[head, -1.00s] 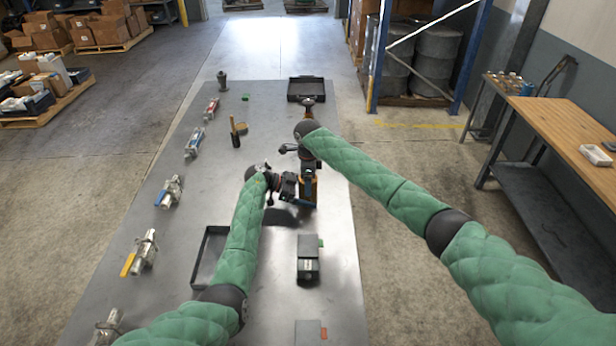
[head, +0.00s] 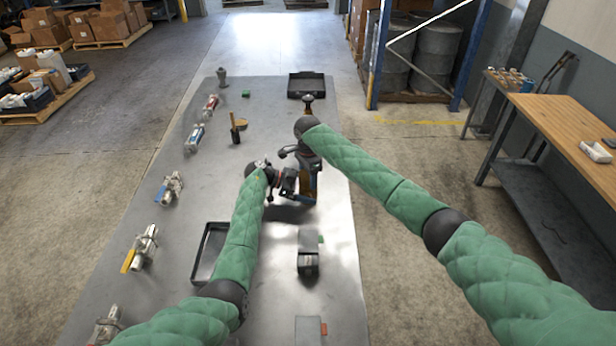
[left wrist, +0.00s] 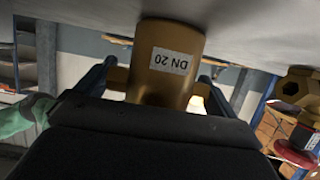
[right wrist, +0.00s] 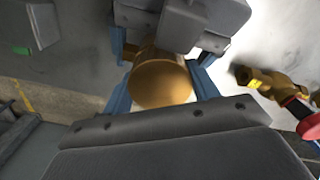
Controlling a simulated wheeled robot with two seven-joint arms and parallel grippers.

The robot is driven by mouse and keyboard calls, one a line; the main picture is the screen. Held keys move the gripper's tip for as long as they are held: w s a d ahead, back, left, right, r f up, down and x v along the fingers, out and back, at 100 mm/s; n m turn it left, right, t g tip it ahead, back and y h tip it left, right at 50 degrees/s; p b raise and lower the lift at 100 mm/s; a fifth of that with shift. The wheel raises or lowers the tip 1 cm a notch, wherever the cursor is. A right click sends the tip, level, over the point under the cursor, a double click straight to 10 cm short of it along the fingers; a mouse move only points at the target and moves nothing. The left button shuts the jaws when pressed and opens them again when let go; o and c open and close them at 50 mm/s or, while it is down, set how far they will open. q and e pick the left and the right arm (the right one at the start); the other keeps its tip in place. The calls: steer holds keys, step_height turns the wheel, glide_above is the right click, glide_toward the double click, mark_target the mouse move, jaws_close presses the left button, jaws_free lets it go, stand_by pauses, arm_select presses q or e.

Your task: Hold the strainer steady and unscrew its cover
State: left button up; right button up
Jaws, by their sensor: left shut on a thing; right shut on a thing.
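The strainer is a brass body (left wrist: 178,62) with a white "DN 20" label, seen in the left wrist view between blue fingers. My left gripper (left wrist: 158,85) is shut on it. In the right wrist view a round brass end (right wrist: 160,84), apparently the cover, sits between the blue fingers of my right gripper (right wrist: 160,92), which is shut on it. Dark grey blocks of my left gripper show just behind. In the head view both grippers meet over the table, with my left gripper (head: 300,192) beside the brass piece (head: 307,184) and my right gripper above, hiding most of it.
The steel table (head: 225,185) has several valves along its left side. A black tray (head: 306,85) lies at the far end, an open tray (head: 209,250) and a grey box (head: 308,252) nearer. A brass valve with a red handwheel (right wrist: 308,120) shows beside my right gripper.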

steer(key=shift+n, duration=0.6)
steer(key=o, duration=1.1)
steer(key=shift+r, duration=0.1)
